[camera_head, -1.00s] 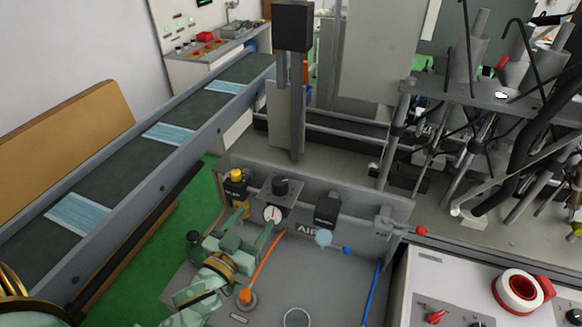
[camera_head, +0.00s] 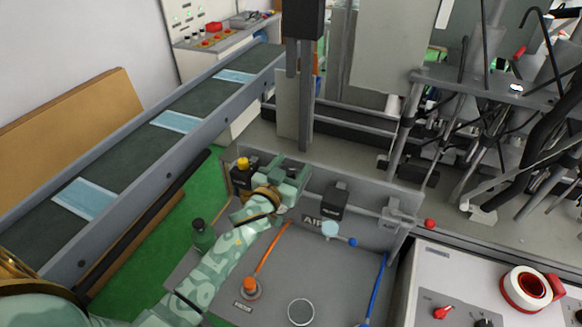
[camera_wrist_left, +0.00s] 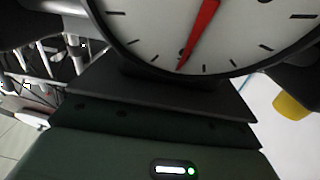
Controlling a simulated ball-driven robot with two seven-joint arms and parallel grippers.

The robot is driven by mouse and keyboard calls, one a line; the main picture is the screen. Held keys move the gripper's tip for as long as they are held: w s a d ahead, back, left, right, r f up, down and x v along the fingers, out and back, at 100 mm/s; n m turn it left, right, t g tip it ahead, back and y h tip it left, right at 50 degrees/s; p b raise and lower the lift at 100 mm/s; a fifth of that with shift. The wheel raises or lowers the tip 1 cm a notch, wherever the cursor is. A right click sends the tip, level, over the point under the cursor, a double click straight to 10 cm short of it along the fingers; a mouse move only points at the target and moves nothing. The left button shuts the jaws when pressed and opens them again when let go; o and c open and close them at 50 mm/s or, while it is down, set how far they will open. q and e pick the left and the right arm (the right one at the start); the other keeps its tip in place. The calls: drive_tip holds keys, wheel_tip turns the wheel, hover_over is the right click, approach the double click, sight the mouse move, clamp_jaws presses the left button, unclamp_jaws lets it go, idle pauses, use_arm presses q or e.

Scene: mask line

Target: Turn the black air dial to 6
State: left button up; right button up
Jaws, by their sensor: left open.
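My left gripper (camera_head: 287,178) is open at the grey panel marked AIR. It covers the place where the black air dial and its gauge sit, so the dial is hidden in the head view. In the left wrist view the white round gauge (camera_wrist_left: 155,35) fills the top, close to the gripper body, with a red needle over its black ticks. The black dial cannot be made out there, and no numbers are readable. I cannot tell whether the fingers touch the dial. My right gripper is not in view.
A yellow-topped regulator (camera_head: 242,166) stands left of the gripper and a black box (camera_head: 333,200) right of it. An orange hose (camera_head: 273,247) and a blue hose (camera_head: 376,288) run below. A conveyor (camera_head: 125,155) with blue masks lies left. A tape roll (camera_head: 526,288) sits right.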

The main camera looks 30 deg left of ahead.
use_arm(q)
drive_tip(key=c, duration=1)
drive_tip(key=m+h+p, duration=0.2)
drive_tip(key=shift+r+h, duration=0.15)
drive_tip(key=shift+h, duration=0.25)
drive_tip(key=shift+s+d+m+g+h+p, duration=0.15)
drive_tip(key=shift+m+g+h+p, duration=0.3)
drive_tip(key=shift+m+h, duration=0.45)
drive_tip(key=h, duration=0.1)
drive_tip(key=m+g+h, duration=0.1)
drive_tip(key=m+h, duration=0.1)
drive_tip(key=shift+d+f, duration=0.15)
drive_tip(key=shift+f, duration=0.1)
drive_tip(key=shift+s+d+m+g+h+b, duration=0.1)
drive_tip(key=shift+m+g+h+b, duration=0.4)
drive_tip(key=shift+h, duration=0.35)
drive_tip(key=shift+s+d+m+g+h+b, duration=0.1)
drive_tip(key=shift+m+g+h+b, duration=0.25)
drive_tip(key=shift+m+g+h, duration=0.35)
drive_tip(key=shift+h, duration=0.25)
